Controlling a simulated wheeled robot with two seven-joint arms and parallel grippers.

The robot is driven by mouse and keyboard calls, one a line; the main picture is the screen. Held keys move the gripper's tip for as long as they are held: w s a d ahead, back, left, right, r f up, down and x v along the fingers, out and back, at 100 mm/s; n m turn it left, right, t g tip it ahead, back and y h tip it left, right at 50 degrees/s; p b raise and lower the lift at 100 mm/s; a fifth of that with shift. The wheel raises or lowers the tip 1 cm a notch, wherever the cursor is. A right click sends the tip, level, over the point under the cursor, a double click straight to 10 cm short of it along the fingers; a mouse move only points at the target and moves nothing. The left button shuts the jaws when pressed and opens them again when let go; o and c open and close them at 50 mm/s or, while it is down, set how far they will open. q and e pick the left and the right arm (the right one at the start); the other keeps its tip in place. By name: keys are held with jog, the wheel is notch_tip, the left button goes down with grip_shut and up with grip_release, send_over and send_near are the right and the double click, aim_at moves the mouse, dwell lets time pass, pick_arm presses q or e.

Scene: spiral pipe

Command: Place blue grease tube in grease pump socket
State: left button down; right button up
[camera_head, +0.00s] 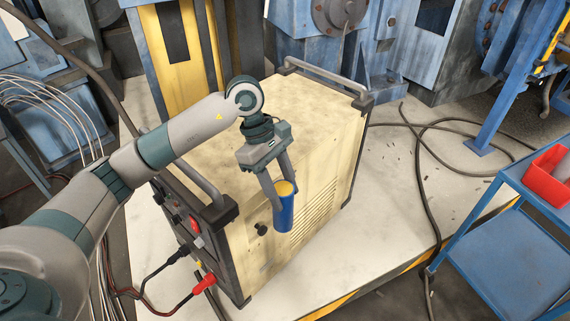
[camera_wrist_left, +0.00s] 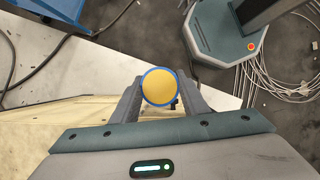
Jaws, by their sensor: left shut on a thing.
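The blue grease tube (camera_head: 285,209) with a yellow top is held upright between the fingers of my left gripper (camera_head: 278,190). It hangs in front of the vented side of a cream machine (camera_head: 300,120). In the left wrist view the tube's round yellow end (camera_wrist_left: 160,86) shows between the two fingers of my left gripper (camera_wrist_left: 160,95). A small black fitting (camera_head: 262,229) sticks out of the machine side, left of the tube. I cannot tell whether it is the grease pump socket. My right gripper is not in view.
The machine stands on a pale platform (camera_head: 385,225) with a yellow-black edge. Dark cables (camera_head: 425,160) lie at the right. A blue cart (camera_head: 510,250) with a red bin (camera_head: 548,175) stands at the right. Red and black plugs (camera_head: 205,284) stick out at the machine's front.

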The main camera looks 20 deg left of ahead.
pick_arm(q)
jog(key=s+a+f+m+g+y, duration=0.1)
jog(key=s+f+m+g+y, duration=0.2)
jog(key=s+f+m, duration=0.8)
jog(key=s+m+y, duration=0.1)
jog(key=m, duration=0.2)
jog(key=shift+a+f+m, duration=0.4)
